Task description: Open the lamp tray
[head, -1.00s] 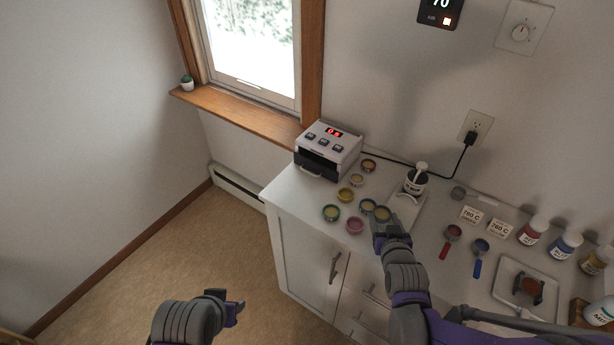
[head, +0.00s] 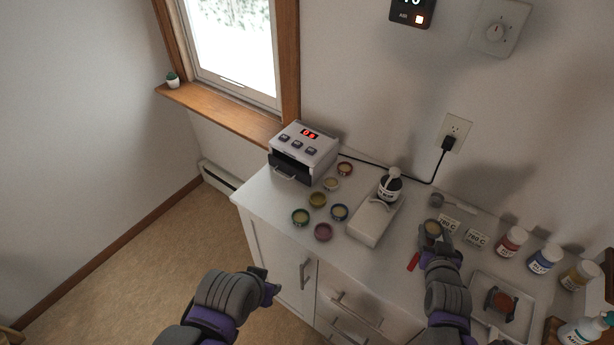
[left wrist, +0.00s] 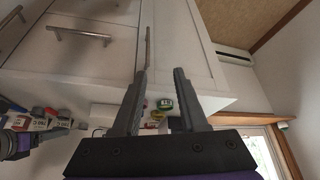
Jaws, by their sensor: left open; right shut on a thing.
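The lamp (head: 306,147) is a white box with a red display and several buttons, at the back left of the counter. Its tray (head: 284,176) has a dark front and a silver handle at the lamp's lower front; it looks pushed in. My left gripper (head: 270,284) is open and empty, low in front of the cabinet, well short of the lamp. In the left wrist view its two fingers (left wrist: 157,100) are spread. My right gripper (head: 436,238) is shut on a small round tin (head: 432,228), over the counter's right part; its fingers partly hide the tin.
Several round tins, including a green one (head: 300,217) and a pink one (head: 323,232), lie in front of the lamp. A white block (head: 370,222) with a dark jar (head: 389,187) stands right of them.

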